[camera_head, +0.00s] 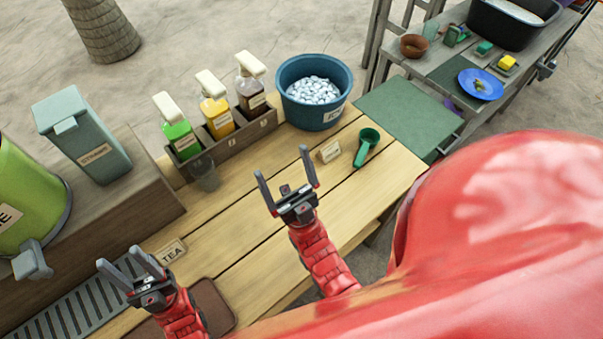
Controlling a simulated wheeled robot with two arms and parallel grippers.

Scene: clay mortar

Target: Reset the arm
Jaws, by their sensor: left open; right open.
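My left gripper (127,266) is at the lower left, above the wooden table beside the slatted metal drain. Its fingers are spread and nothing is between them. My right gripper (283,172) is over the middle of the table, its two fingers pointing up in the picture, wide apart and empty. Both red arms come in from the bottom edge. My large red body part covers the lower right and hides part of the table.
A green dispenser (25,190) stands left. A side table (452,75) is at upper right.

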